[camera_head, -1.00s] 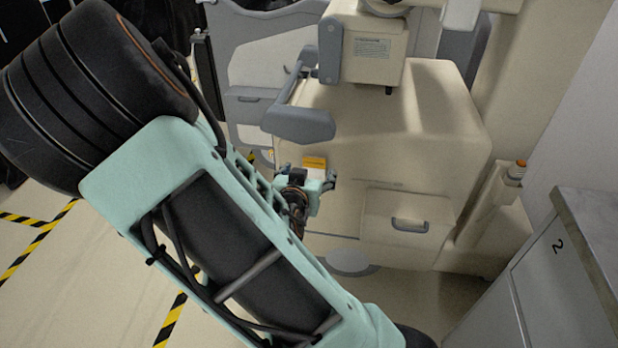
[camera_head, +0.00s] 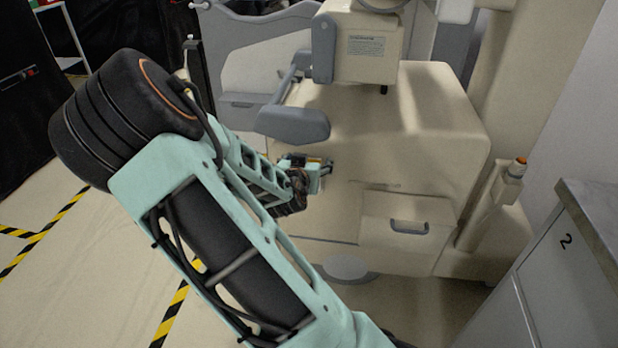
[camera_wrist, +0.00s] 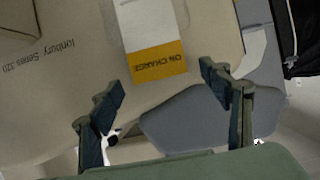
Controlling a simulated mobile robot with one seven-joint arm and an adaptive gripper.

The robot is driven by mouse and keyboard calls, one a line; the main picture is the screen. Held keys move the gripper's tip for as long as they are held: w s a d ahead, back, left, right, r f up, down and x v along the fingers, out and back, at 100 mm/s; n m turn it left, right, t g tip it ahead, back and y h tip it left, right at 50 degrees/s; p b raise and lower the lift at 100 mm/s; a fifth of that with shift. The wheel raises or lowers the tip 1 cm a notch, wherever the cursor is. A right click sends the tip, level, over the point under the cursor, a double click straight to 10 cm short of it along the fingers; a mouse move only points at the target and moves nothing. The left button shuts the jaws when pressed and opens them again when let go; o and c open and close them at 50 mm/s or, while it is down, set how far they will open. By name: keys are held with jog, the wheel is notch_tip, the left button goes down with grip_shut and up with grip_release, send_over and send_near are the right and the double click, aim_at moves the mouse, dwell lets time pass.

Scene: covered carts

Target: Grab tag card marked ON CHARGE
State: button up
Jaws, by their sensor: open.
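The tag card (camera_wrist: 154,38) is white with a yellow band reading ON CHARGE, upside down in the wrist view. It lies against the beige cart body (camera_wrist: 75,75), ahead of my fingertips and between their lines. My gripper (camera_wrist: 165,82) is open, its two dark fingers spread on either side below the card, with nothing between them. In the head view my gripper (camera_head: 318,163) is close to the front of the beige cart (camera_head: 430,130), under its grey handle (camera_head: 292,124). The card is mostly hidden behind my gripper there, with only a sliver of yellow showing.
A drawer with a grey pull (camera_head: 409,226) is low on the cart's front. A grey cabinet marked 2 (camera_head: 545,262) stands at the right. A post with an orange top (camera_head: 518,168) is near it. Open floor with striped tape (camera_head: 45,232) lies left.

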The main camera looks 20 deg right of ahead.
jog(key=c, duration=1.1)
jog(key=shift+r, duration=0.15)
jog(key=shift+c, duration=0.2)
